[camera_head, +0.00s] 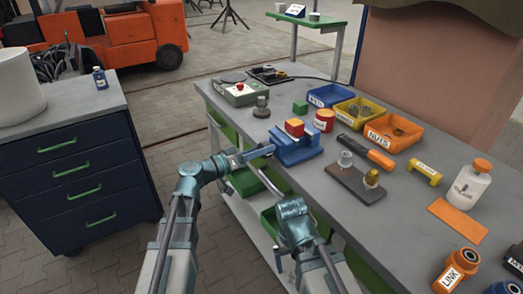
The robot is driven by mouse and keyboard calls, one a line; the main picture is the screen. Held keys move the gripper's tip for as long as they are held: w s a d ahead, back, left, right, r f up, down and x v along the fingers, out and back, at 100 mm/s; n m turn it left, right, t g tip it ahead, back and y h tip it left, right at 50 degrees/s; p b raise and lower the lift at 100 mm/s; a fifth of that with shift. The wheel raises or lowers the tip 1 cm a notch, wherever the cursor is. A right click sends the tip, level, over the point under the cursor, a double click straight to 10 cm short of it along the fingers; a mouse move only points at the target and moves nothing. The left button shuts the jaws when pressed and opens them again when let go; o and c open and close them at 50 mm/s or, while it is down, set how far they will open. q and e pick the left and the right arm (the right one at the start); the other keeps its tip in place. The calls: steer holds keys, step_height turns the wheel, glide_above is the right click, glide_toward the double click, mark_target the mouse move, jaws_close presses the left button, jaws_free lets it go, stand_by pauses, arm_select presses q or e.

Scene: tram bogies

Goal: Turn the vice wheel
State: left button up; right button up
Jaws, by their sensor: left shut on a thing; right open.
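The blue vice (298,151) stands near the front edge of the grey workbench, with a red block (295,127) at its top. My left gripper (266,151) reaches in from the left and is shut at the vice's near left side. The wheel is hidden there by the gripper, so I cannot make out its shape or angle. My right gripper (263,178) is lower, by the bench's front edge, apart from the vice. It is open, though its fingers show only small.
A red labelled can (324,120) and a green block (300,107) stand close behind the vice. A brown board (352,184) with metal parts lies to its right. Blue (331,94), yellow (360,109) and orange (393,131) bins line the back.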

arm_select(q)
steer(key=o, duration=1.4)
steer(key=v, duration=1.3)
steer(key=shift+s+a, duration=0.25)
steer(key=shift+a, duration=0.1)
